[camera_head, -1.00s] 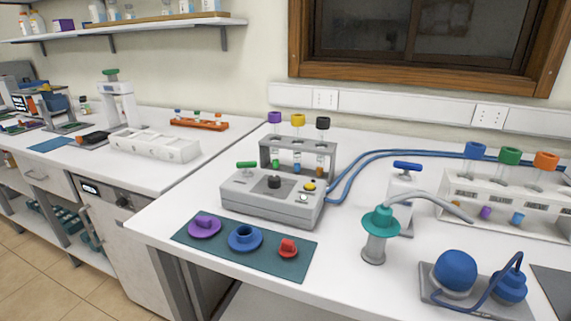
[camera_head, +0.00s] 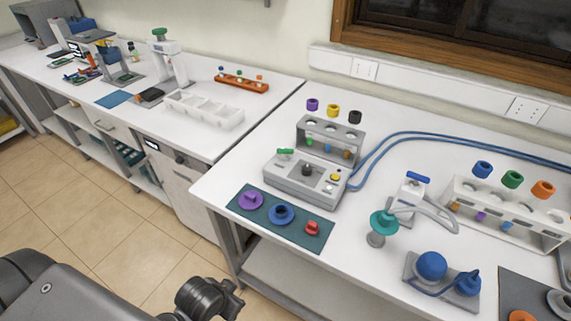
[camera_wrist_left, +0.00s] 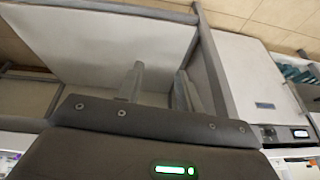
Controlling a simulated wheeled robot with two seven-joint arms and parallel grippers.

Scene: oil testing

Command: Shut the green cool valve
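A small green valve handle (camera_head: 285,152) sits on the back left of a grey console (camera_head: 290,180) on the right-hand bench. It lies roughly level; its exact turn is too small to tell. Another green knob (camera_head: 158,32) tops a white stand on the far left bench. The pictures do not label which is the cool valve. My left gripper (camera_wrist_left: 160,70) shows in the left wrist view with its two fingers apart and nothing between them. It is below bench height, away from both green parts. My right gripper is out of view.
A teal mat (camera_head: 300,228) with purple, blue and red parts lies before the console. A tube rack (camera_head: 330,140) stands behind it. Blue hoses (camera_head: 400,140) run right. A teal-topped stand (camera_head: 382,222) and blue bulb (camera_head: 432,264) stand to the right.

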